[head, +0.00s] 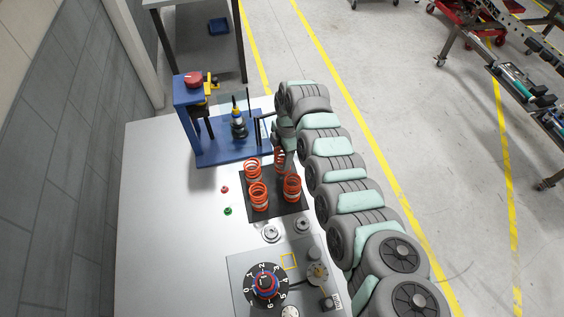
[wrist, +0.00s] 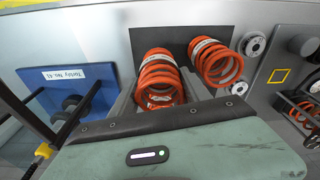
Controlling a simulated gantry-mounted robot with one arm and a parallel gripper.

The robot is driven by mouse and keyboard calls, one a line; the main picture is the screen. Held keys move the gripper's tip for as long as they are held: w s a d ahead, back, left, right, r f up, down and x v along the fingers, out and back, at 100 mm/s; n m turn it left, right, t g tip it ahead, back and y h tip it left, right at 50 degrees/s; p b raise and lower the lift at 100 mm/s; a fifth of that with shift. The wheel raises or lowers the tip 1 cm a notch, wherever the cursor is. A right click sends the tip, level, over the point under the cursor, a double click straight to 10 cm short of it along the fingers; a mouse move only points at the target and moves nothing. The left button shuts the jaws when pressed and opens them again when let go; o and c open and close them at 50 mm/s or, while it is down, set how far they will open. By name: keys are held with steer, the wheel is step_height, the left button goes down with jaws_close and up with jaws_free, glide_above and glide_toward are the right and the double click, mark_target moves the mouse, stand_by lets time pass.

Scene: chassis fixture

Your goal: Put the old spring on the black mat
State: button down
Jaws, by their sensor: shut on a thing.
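The black mat (head: 281,208) lies on the white table. I cannot tell whether the held spring touches the mat.
A blue fixture (head: 230,152) with a red-topped press and a damper stands behind the mat. Two silver caps (head: 271,233) lie in front, before a grey panel with a numbered dial (head: 266,284). Red and green buttons (head: 227,211) are at the left. The table's left side is clear.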

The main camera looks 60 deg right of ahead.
steer(key=shift+f, duration=1.95)
steer(key=shift+f+b, duration=0.1)
steer(key=shift+b, duration=0.25)
steer(key=c, duration=0.5)
jaws_free()
steer(key=shift+f, duration=0.1)
step_height(320, 180, up, 12)
steer(key=d, duration=0.1)
steer(key=shift+s, duration=0.45)
